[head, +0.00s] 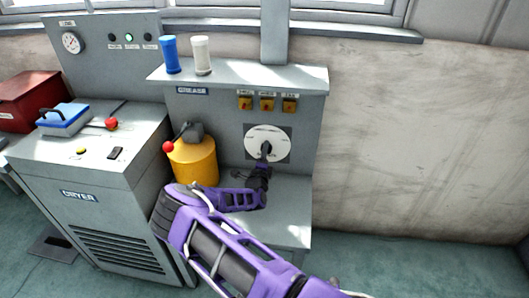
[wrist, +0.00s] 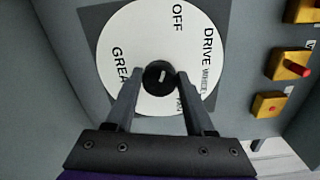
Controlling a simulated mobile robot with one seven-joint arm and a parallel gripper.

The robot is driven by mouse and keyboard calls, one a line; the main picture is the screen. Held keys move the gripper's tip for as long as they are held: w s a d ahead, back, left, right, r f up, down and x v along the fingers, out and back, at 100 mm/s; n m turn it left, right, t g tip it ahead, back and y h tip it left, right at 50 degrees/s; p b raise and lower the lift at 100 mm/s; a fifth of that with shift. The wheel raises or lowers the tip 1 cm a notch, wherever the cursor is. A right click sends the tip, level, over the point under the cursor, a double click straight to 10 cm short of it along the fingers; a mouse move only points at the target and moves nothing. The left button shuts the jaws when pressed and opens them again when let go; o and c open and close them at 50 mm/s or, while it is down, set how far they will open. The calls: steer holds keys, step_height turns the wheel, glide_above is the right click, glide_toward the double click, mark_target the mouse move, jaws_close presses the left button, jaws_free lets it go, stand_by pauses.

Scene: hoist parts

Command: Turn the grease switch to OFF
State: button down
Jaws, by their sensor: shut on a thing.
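The grease switch is a black knob (wrist: 158,70) at the centre of a round white dial plate (wrist: 135,30) on the grey greaser cabinet. In the wrist view the dial reads OFF at the top, GREA… at the left and DRIVE WHEEL at the right. My gripper (wrist: 160,78) is shut on the knob, one finger on each side. A small pale mark shows on the knob, but I cannot tell which label it points to. In the head view my gripper (head: 265,158) reaches the dial (head: 282,143) from below and hides part of the knob and lower dial.
Orange switch boxes (head: 267,104) sit above the dial. A yellow canister (head: 195,162) with a red-tipped lever stands left of my arm. A blue bottle (head: 170,54) and a white bottle (head: 202,55) stand on the shelf. The dryer cabinet (head: 95,185) is at the left.

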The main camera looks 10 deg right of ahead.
stand_by(0.4)
steer(key=shift+c, duration=1.3)
jaws_free()
steer(key=p+v, duration=0.1)
steer(key=v, duration=1.6)
steer(key=shift+s+p, duration=0.2)
steer(key=shift+p, duration=0.2)
